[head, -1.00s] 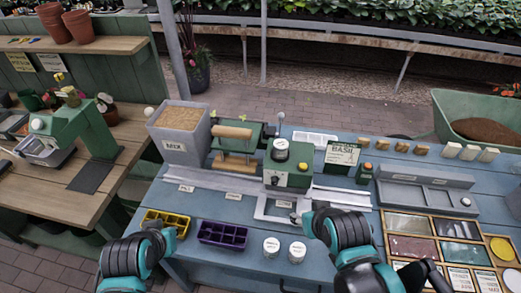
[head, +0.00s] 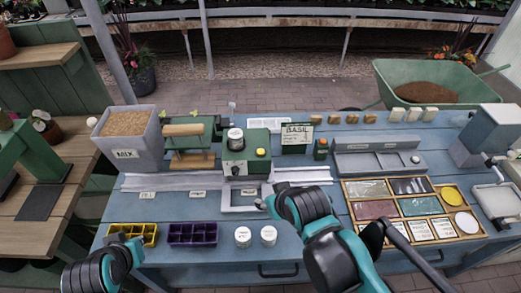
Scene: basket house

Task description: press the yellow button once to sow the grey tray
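The yellow button (head: 260,153) sits on the front of a green machine (head: 248,163) in the middle of the blue bench. A white-lidded jar (head: 235,138) stands in the machine's top. A light grey rectangular frame or tray (head: 227,205) lies in front of the machine; I cannot tell if it is the grey tray itself. My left arm is at the lower left and shows no fingertips. My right arm reaches over the bench front, its near end just right of the grey frame. Dark links show beside it, but I cannot make out its fingertips. Neither arm touches the button.
A yellow tray (head: 149,236), a purple tray (head: 193,235) and two white-lidded jars (head: 243,237) line the front edge. A MIX bin (head: 126,142) and a roller press stand left. A basil sign (head: 296,138), grey rack and wooden compartment case (head: 463,237) are right.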

